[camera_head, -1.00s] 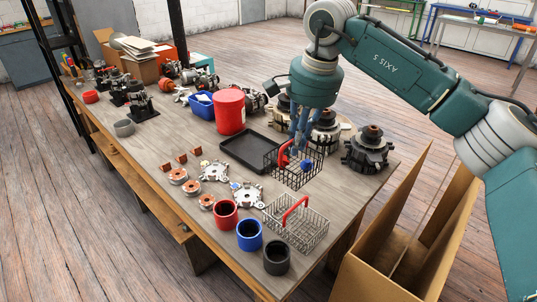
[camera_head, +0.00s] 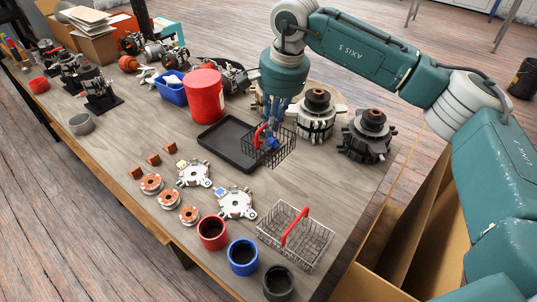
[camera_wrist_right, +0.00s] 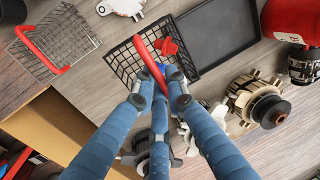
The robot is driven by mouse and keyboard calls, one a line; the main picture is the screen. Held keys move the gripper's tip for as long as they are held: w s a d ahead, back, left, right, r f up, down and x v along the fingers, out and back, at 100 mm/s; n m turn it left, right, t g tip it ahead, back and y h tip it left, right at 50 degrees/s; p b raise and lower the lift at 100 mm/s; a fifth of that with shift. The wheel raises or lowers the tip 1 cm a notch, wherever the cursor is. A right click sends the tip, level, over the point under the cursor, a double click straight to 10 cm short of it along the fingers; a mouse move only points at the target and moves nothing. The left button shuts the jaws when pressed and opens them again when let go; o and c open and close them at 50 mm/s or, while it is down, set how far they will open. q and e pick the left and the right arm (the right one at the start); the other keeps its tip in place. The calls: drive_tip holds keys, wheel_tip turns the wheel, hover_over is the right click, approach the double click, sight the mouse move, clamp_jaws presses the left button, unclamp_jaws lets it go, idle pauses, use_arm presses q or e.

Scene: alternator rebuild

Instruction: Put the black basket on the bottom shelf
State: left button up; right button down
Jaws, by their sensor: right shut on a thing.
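The black wire basket (camera_head: 277,155) with a red handle is at the right end of the black tray in the head view. It also shows in the right wrist view (camera_wrist_right: 122,64), beside and partly over the tray's edge. My right gripper (camera_head: 268,134) reaches down from above, its blue fingers shut on the basket's handle. In the wrist view its fingers (camera_wrist_right: 160,84) meet at the red handle. I cannot tell whether the basket's bottom touches the table. A small red piece (camera_wrist_right: 168,46) shows at the basket. My left gripper is out of view. No bottom shelf is clearly visible.
A silver wire basket (camera_head: 296,240) with a red handle stands at the table's right end, near red, blue and black cups. Alternator parts (camera_head: 367,136) stand behind. A red canister (camera_head: 204,96) is left of my gripper. An open cardboard box (camera_head: 412,235) stands right of the table.

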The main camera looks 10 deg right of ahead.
sight(272, 141)
wheel_tip(272, 141, down, 8)
drive_tip(key=shift+w+r+p, duration=0.15)
drive_tip(key=shift+r+p, duration=0.05)
drive_tip(key=shift+p, duration=0.4)
wheel_tip(272, 141, down, 4)
drive_tip(key=shift+f+p, duration=0.25)
drive_tip(key=shift+p, duration=0.2)
drive_tip(key=shift+f, duration=0.3)
drive_tip(key=shift+f+b, duration=0.2)
drive_tip(key=shift+b, duration=0.1)
drive_tip(key=c, duration=1.8)
unclamp_jaws()
drive_tip(key=shift+o, duration=0.2)
drive_tip(key=shift+r, duration=0.15)
